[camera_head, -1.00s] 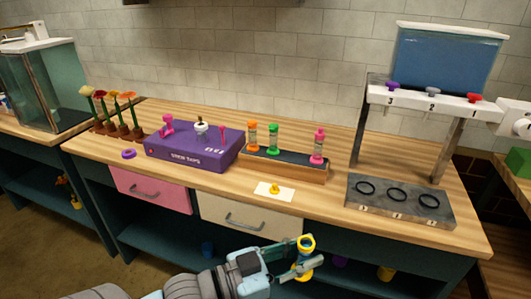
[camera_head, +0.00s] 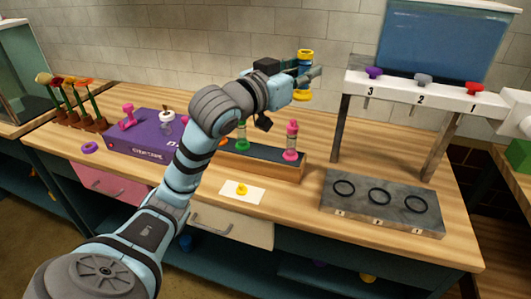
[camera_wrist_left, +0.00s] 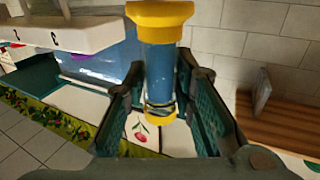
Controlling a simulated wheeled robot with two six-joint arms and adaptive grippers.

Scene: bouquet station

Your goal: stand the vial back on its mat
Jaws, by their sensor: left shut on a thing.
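The vial (camera_head: 304,68), clear blue with yellow ends, is upright in the jaws of my left gripper (camera_head: 301,77), high above the bench in front of the back wall. In the left wrist view the vial (camera_wrist_left: 160,72) stands between the two fingers, its wide yellow end uppermost. The small white mat (camera_head: 229,189) lies on the bench near the front edge, far below the gripper, with a small yellow piece (camera_head: 242,189) on it. My right gripper is not in view.
Behind the mat a dark-topped wooden rack (camera_head: 285,173) holds green and pink vials; my arm partly hides it. A purple box (camera_head: 140,143) stands left. Right are a dispenser stand (camera_head: 420,98) and a grey plate with black rings (camera_head: 340,215).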

